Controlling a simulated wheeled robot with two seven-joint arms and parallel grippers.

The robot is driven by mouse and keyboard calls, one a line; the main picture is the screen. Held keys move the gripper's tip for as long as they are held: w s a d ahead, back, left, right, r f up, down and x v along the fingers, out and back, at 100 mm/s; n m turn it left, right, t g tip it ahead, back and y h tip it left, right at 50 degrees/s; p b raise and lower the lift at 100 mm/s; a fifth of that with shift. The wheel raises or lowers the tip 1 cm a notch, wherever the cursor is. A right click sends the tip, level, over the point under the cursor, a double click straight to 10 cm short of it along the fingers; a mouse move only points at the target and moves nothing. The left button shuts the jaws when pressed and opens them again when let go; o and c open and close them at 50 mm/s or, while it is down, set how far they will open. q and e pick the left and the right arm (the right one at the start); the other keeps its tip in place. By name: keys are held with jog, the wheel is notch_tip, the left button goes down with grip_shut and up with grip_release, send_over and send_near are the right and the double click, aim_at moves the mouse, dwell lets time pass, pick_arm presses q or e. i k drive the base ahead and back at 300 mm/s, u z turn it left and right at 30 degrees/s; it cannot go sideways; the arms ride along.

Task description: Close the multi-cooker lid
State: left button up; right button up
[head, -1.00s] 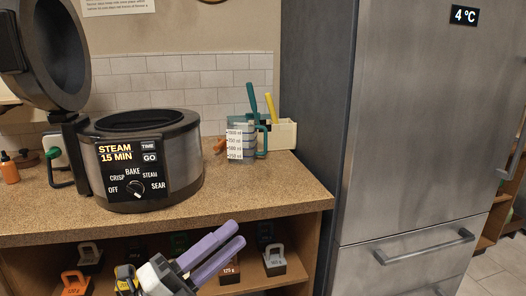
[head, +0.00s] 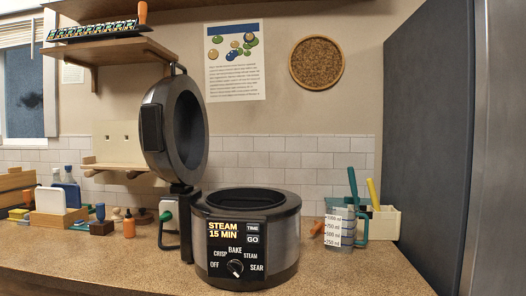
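The multi-cooker (head: 285,235) stands on the speckled counter, a dark round pot with a front panel reading STEAM 15 MIN. Its lid (head: 197,125) is open, standing upright on the hinge at the cooker's left back side, with its round inner face turned to the right. A handle sits at the lid's top edge. The pot's opening is uncovered, and its inside is dark. Neither of my grippers shows in the head view now.
A measuring jug (head: 340,228) and a white utensil holder (head: 383,222) stand right of the cooker. A wooden shelf (head: 110,45) hangs at upper left. Small bottles and boxes crowd the counter's left. The counter front (head: 140,268) is clear.

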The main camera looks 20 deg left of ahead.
aim_at(171, 131)
jog(key=k, duration=0.5)
jog(key=u, duration=2.2)
jog(key=i, duration=1.3)
jog(key=z, duration=2.05)
